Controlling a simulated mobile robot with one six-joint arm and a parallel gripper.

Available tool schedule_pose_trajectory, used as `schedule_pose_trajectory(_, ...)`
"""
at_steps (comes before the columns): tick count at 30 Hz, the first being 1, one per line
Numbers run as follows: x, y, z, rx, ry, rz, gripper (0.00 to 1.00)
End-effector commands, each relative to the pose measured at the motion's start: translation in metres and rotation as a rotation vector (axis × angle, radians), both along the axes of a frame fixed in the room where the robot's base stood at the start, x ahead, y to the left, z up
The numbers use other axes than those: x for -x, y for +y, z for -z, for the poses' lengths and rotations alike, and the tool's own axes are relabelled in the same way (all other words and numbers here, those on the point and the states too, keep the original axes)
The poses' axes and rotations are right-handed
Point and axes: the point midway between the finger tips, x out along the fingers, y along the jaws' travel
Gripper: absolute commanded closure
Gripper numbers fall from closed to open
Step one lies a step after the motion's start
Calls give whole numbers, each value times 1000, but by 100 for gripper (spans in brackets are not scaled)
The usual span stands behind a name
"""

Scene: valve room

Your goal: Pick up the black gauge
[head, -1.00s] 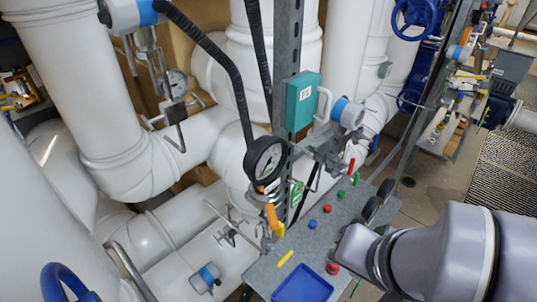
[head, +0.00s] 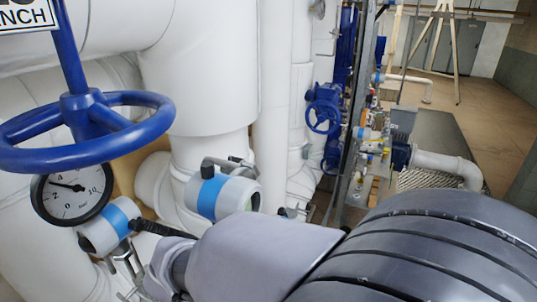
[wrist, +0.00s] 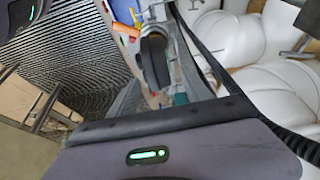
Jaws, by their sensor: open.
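A round gauge (head: 73,195) with a black rim and a white dial shows at the left of the head view. It sits under a blue handwheel, which covers its top. In the wrist view a black rounded part (wrist: 153,62) stands beside a grey bench, seen edge-on; I cannot tell whether it is a gauge. The dark front edge of my gripper (wrist: 165,118) crosses the lower wrist view. My gripper is open, with nothing seen held in it. Its fingertips are not clear, and my arm hides that area in the head view.
The blue handwheel (head: 85,128) and two blue-banded transmitters, one of them nearer the middle (head: 222,192), crowd the left. Thick white pipes (head: 200,60) stand behind. A black hose (wrist: 215,65) runs down the wrist view. Open floor (head: 425,130) lies at the right.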

Motion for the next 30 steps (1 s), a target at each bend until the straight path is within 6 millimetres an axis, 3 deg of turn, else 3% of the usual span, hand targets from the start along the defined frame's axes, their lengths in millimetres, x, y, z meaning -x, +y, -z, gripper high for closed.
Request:
schedule_pose_trajectory(12,-23,-11,60,1,1,-1,43)
schedule_pose_trajectory(19,-24,-11,62,-1,1,0,43)
schedule_pose_trajectory(28,-25,-11,62,-1,1,0,100)
schedule_pose_trajectory(30,-25,-11,62,-2,-1,-1,100)
